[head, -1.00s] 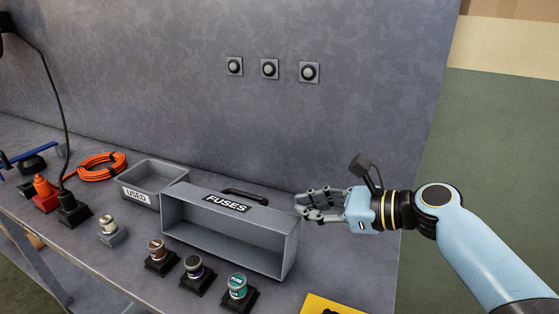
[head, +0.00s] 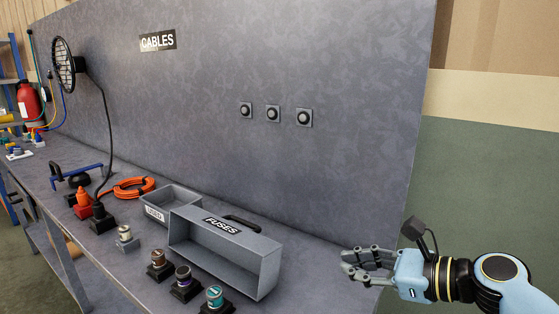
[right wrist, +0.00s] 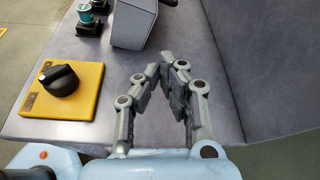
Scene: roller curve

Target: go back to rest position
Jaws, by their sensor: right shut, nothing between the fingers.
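My right gripper (head: 368,266) is empty, with its fingertips together. In the head view it is to the right of the fuses box, apart from it, near the bench's right end. In the right wrist view the gripper (right wrist: 168,62) points toward the grey box, with bare bench top beneath it. My left gripper is not in view.
The grey fuses box (head: 262,268) and the used bin (head: 155,213) stand on the grey bench. Several fuses in black holders, one teal (head: 214,296), line the front. A yellow plate with a black knob (right wrist: 62,82) lies left of the gripper. A grey panel (head: 350,60) rises behind.

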